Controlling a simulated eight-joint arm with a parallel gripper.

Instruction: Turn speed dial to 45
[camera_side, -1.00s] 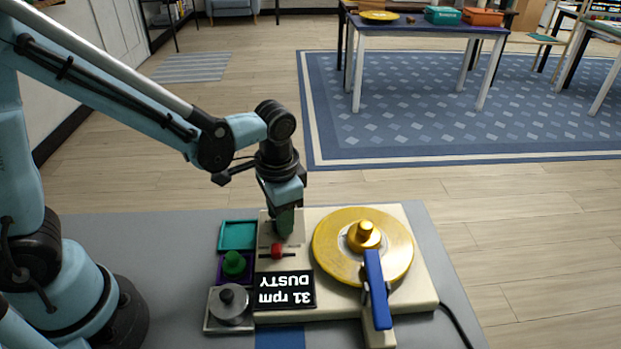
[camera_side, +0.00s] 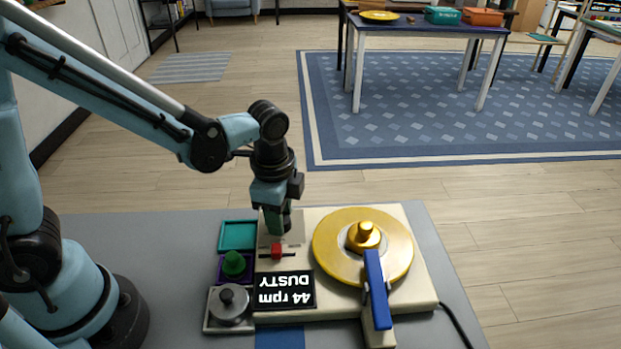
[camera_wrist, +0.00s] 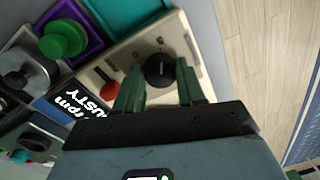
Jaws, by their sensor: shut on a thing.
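The speed dial (camera_wrist: 159,70) is a round black knob with a white mark, on the cream turntable base (camera_side: 325,218). My gripper (camera_side: 277,228) points down over the dial in the side view and hides most of it there. In the wrist view the green fingers of my gripper (camera_wrist: 158,88) stand on either side of the dial, shut on it. The black display (camera_side: 286,291) reads "44 rpm" and "DUSTY", upside down in the side view.
A red switch (camera_side: 276,250) sits close to the dial. The gold platter (camera_side: 335,254) with a blue arm (camera_side: 375,280) is to the right. A green knob (camera_side: 233,263), a teal tray (camera_side: 238,235) and a grey knob (camera_side: 229,303) stand at left.

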